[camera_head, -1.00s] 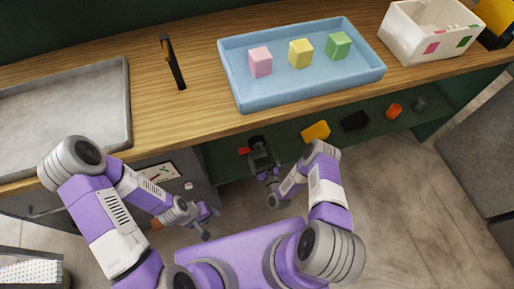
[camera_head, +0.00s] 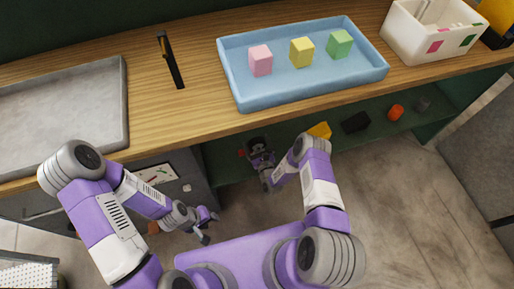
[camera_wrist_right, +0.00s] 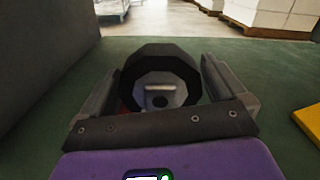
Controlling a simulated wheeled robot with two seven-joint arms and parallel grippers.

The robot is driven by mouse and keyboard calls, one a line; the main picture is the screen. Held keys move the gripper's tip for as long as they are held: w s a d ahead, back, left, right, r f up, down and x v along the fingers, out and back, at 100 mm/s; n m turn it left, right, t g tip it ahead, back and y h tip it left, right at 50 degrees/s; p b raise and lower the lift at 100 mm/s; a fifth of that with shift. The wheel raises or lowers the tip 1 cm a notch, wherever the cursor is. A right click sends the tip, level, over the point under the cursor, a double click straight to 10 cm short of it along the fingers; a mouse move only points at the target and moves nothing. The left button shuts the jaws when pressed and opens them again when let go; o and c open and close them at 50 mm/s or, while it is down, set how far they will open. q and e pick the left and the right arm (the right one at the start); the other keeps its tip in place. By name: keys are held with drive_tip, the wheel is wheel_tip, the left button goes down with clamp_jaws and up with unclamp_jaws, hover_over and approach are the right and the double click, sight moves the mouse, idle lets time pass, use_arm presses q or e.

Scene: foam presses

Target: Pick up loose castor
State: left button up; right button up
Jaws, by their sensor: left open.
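The loose castor (camera_wrist_right: 160,74) shows in the right wrist view as a dark, faceted wheel with a grey metal bracket, on the dark green lower shelf. My right gripper (camera_wrist_right: 162,88) is open, with one finger on each side of the castor; I see no clear grip on it. In the head view the castor (camera_head: 257,146) is a dark shape with a red bit beside it, partly hidden by my right gripper (camera_head: 260,158). My left gripper (camera_head: 208,224) is open and empty, low in front of the grey cabinet.
On the shelf to the right are a yellow block (camera_head: 319,131), a black block (camera_head: 355,122), an orange piece (camera_head: 396,112) and a dark grey piece (camera_head: 422,103). Above, the wooden bench (camera_head: 190,105) holds a blue tray (camera_head: 310,94). A dark wall stands close left in the wrist view.

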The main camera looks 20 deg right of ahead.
drive_tip(key=c, duration=1)
